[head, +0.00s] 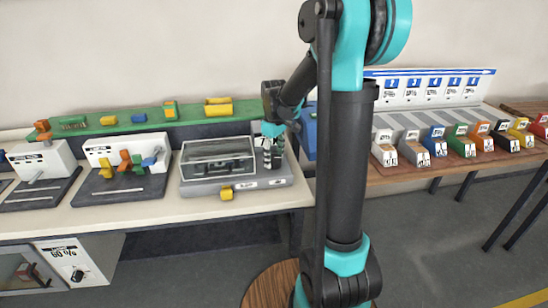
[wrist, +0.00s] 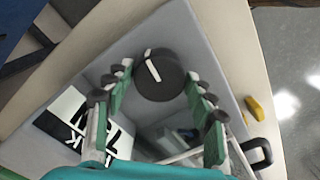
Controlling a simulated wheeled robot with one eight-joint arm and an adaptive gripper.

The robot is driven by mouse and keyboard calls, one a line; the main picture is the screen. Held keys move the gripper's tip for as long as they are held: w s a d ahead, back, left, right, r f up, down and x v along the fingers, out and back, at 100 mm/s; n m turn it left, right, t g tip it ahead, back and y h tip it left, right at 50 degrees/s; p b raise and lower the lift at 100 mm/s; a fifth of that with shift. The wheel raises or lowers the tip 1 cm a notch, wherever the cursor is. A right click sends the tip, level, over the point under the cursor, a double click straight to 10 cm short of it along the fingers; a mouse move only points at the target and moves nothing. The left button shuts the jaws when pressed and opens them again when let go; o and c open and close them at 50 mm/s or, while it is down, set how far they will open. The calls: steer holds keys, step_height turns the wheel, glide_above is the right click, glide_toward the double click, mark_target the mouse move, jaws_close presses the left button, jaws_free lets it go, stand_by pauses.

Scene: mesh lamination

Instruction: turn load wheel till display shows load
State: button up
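The load wheel appears to be the black round knob (wrist: 158,80) with a white pointer line, on the grey top of a machine (wrist: 195,40). In the wrist view my gripper (wrist: 160,88) is open, with one green-and-grey finger on each side of the knob. Gaps show between the fingers and the knob. A black-and-white panel with large characters (wrist: 72,125) lies beside the left finger, partly hidden; its reading cannot be made out. In the head view my gripper (head: 272,152) is over the right end of the grey machine (head: 205,188), hiding the knob.
A clear-lidded box (head: 217,158) takes up the machine's left part. A yellow knob (head: 226,192) sticks out in front. Machines with coloured blocks (head: 125,165) stand to the left. A rack of coloured bins (head: 435,140) stands on the right table. A green shelf (head: 85,130) runs behind.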

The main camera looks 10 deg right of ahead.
mark_target(274, 158)
steer(key=c, duration=0.7)
steer(key=shift+o, duration=0.2)
steer(key=shift+m, duration=0.9)
steer(key=o, duration=1.2)
steer(key=shift+c, duration=0.2)
steer(key=shift+r, duration=0.15)
step_height(274, 158, up, 12)
steer(key=s+d+f+m+t, duration=0.2)
steer(key=s+f+m, duration=0.1)
steer(key=s+f, duration=0.6)
steer(key=s+d+f+m+t, duration=0.2)
steer(key=s+f+m, duration=0.1)
steer(key=s+f, duration=0.6)
steer(key=s, duration=0.4)
steer(key=shift+f+m, duration=0.25)
steer(key=shift+m, duration=0.15)
